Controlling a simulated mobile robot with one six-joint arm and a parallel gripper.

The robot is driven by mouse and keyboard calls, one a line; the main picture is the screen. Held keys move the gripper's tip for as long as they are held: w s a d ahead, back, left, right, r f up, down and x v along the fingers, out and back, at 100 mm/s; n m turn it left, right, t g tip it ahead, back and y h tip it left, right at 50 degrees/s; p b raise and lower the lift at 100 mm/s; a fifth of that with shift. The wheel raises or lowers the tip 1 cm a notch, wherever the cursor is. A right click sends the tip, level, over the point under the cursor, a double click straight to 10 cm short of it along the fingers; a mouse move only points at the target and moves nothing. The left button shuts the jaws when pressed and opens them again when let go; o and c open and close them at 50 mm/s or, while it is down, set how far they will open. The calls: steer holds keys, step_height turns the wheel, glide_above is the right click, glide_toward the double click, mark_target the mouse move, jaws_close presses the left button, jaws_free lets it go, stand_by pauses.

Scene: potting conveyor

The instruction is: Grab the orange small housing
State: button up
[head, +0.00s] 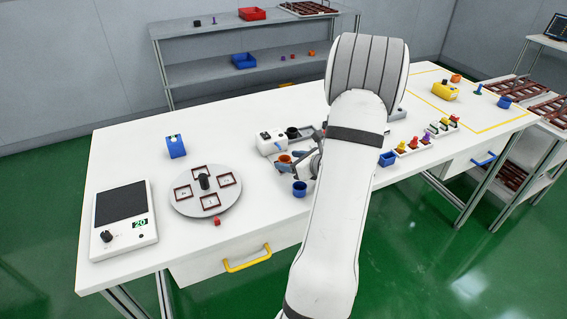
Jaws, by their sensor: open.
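A small round orange housing (285,158) stands on the white table, left of my arm. My gripper (287,162) is open and low over the table, with its fingers at the orange housing. The fingers and wrist partly cover it, and I cannot tell whether they touch it.
A blue cup (299,189) stands just in front of my gripper, and a white device (270,142) just behind it. A round turntable (181,205) and a scale (123,220) are to the left. A blue bin (388,159) stands right of my arm.

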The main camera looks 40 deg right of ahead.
steer(key=shift+w+a+f, duration=0.1)
steer(key=shift+w+f, duration=0.15)
steer(key=shift+w, duration=0.35)
steer(key=shift+c, duration=0.4)
steer(key=c, duration=1)
steer(key=shift+r, duration=0.1)
